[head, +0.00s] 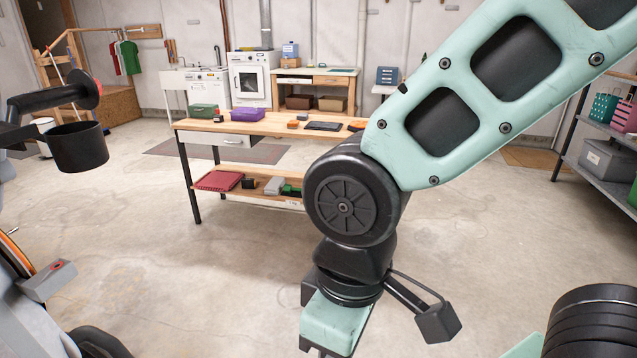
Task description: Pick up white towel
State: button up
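I cannot make out a white towel in the head view. My gripper (332,328) hangs at the lower middle, pointing down, above the concrete floor. Its fingers run out of the bottom edge of the picture, so I cannot see whether they are open or hold anything. My arm covers part of the room's right side and the right end of the workbench.
A wooden workbench (262,124) with a lower shelf stands ahead, holding a purple box (248,114) and a green box (203,110). An exercise bike (28,325) is at left. Metal shelving (603,170) is at right. The floor between is clear.

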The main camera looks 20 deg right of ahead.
aim_at(273, 187)
jog(key=l+z, duration=0.1)
jog(key=z, duration=0.2)
jog(key=l+z, duration=0.1)
jog(key=z, duration=0.2)
jog(key=i+l+z, duration=0.2)
jog(key=i+l, duration=1)
jog(key=i+u, duration=0.3)
jog(key=i, duration=0.15)
jog(key=i+l+u, duration=0.1)
jog(key=i+u, duration=0.2)
jog(key=i+l+u, duration=0.3)
jog(key=i, duration=0.25)
jog(key=i+j+u, duration=0.25)
jog(key=i+u, duration=0.2)
jog(key=i, duration=0.15)
jog(key=i+u, duration=0.4)
jog(key=i, duration=0.2)
jog(key=i+j, duration=0.25)
jog(key=i, duration=0.25)
